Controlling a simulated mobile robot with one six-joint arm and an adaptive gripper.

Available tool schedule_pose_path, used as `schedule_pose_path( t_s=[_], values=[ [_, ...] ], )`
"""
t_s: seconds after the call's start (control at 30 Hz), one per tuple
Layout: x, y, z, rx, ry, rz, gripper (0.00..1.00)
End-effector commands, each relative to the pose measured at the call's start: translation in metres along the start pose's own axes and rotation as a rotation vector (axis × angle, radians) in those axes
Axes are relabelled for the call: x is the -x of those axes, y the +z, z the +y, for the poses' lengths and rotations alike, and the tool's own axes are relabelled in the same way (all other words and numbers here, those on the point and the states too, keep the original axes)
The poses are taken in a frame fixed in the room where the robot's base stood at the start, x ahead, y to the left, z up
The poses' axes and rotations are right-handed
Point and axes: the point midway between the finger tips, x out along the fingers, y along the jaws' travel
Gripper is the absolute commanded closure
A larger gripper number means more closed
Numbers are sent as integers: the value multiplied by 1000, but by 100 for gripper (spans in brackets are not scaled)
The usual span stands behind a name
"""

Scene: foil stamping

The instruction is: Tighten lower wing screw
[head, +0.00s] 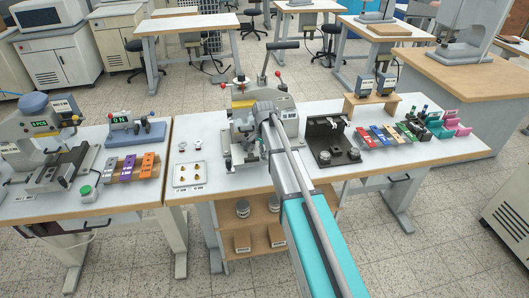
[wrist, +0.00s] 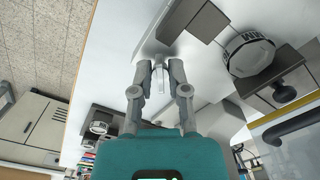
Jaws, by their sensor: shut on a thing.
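My gripper (wrist: 159,68) is closed around a small pale grey piece, which looks like the lower wing screw (wrist: 158,80), in the wrist view. Both fingertips lie at its sides, and part of it shows between them. The foil stamping machine (head: 287,112) stands on the middle table in the head view, with a black-handled lever (head: 263,75). My arm reaches to the machine's front and hides my gripper and the screw there. In the wrist view a grey block of the machine (wrist: 187,20) and a round marked part (wrist: 249,52) lie close to the right of the fingers.
A black fixture (head: 330,140) stands to the right of the machine, with coloured foil pieces (head: 376,136) beyond it. A white tray with small brass parts (head: 190,174) lies to the left. A wooden stand (head: 372,103) is at the back right.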

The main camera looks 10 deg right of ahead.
Motion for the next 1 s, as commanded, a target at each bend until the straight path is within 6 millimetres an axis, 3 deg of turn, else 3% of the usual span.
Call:
schedule_pose_path(
  t_s=[0.5,1.0],
  values=[
    [0,-1,-2,-464,0,1,100],
    [0,-1,-2,-646,0,1,100]
  ],
)
